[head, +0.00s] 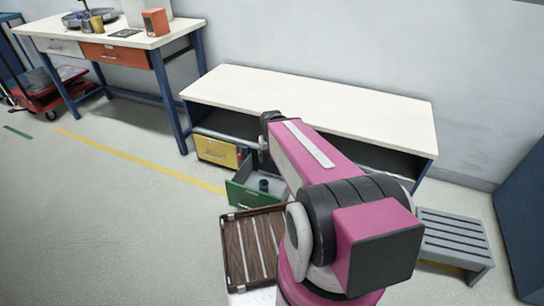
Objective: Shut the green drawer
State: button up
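The green drawer (244,195) is pulled out from the low bench (315,98) with the pale top. Its front stands well forward of the bench, and its grey inside is visible. A small dark green cylinder (264,185) stands in it. My pink arm reaches over the bench area, and its dark far end (264,143) is above and behind the drawer's open part, apart from the green front as far as I can see. The fingers of my gripper cannot be made out there. My arm hides the drawer's right side and part of the bench opening.
A yellow drawer (217,151) is left of the green one. A grey slatted step (452,238) stands right. A worktable (100,38) and red cart (52,93) are back left. The left floor is clear.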

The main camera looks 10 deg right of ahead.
aim_at(243, 193)
jog(key=k, duration=0.65)
jog(key=u, duration=0.4)
jog(key=l+u, duration=0.15)
jog(key=u, duration=0.6)
jog(key=l+u, duration=0.15)
jog(key=u, duration=0.25)
jog(key=k+l+u, duration=0.1)
jog(key=l, duration=0.3)
